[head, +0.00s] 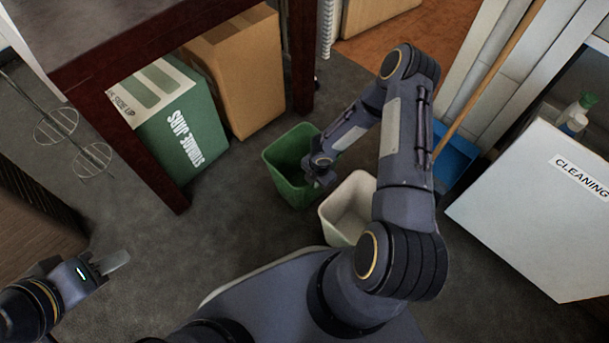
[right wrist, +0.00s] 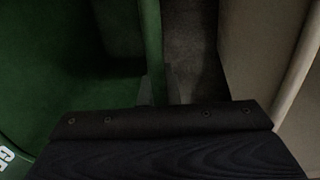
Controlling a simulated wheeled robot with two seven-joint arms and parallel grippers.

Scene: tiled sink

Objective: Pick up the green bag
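No separate green bag is clear to me; the green thing at my right gripper looks like an open-topped bin. This green bin (head: 285,160) stands on the floor in the middle of the head view. My right gripper (head: 318,180) is at its right-hand rim. In the right wrist view, the green rim (right wrist: 152,45) runs between two fingertips (right wrist: 159,88) that sit close against it, one on each side. The fingers look shut on it. My left gripper (head: 112,262) is at the lower left, away from everything; its finger gap cannot be made out.
A white bin (head: 336,215) stands right beside the green one, with a narrow gap. A green-and-white box (head: 165,120) and a cardboard box (head: 235,75) sit under a dark table. A white "CLEANING" box (head: 530,215) and a blue dustpan (head: 455,155) are at right.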

